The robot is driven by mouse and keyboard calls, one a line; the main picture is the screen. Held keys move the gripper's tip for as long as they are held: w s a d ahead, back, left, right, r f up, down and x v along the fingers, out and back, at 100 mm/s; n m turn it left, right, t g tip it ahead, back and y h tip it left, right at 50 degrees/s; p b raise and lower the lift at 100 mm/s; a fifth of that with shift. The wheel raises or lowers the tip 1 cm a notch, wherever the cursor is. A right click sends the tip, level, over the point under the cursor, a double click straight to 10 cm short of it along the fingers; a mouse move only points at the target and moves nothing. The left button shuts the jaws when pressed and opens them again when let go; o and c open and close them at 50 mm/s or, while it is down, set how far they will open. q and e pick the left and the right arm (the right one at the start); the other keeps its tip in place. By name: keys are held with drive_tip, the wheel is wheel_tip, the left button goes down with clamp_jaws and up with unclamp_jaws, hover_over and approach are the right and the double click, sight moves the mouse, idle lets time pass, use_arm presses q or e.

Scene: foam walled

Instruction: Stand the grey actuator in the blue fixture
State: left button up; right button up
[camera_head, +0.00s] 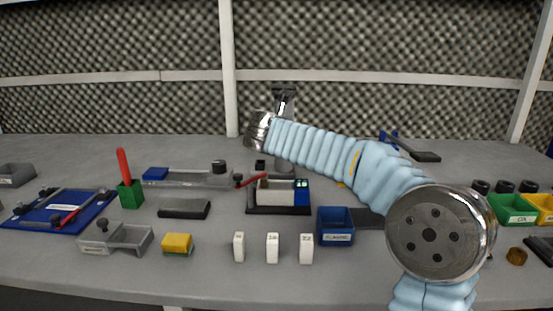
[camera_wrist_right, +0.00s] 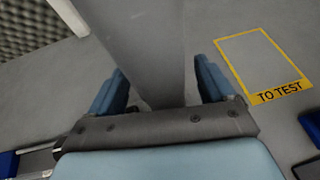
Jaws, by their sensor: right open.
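The grey actuator (camera_head: 284,159) appears to stand upright at the back middle of the table, its dark top above my right arm and its middle hidden by the arm. In the right wrist view it is a tall grey bar (camera_wrist_right: 145,50) between my right gripper's (camera_wrist_right: 158,92) two blue fingers. The fingers are open, one on each side of the bar; contact is unclear. In the head view the right gripper is hidden behind my sleeved arm. A blue piece (camera_head: 388,141) at the back right, partly behind the arm, may be the blue fixture; I cannot tell. My left gripper is out of view.
A yellow "TO TEST" outline (camera_wrist_right: 274,91) lies on the table right of the actuator. In front stand a blue bin (camera_head: 335,227), a scale-like unit (camera_head: 277,210) and white numbered blocks (camera_head: 272,247). A blue tray (camera_head: 50,216) lies far left; a foam wall closes the back.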

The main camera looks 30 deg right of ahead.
clamp_jaws()
idle(0.5)
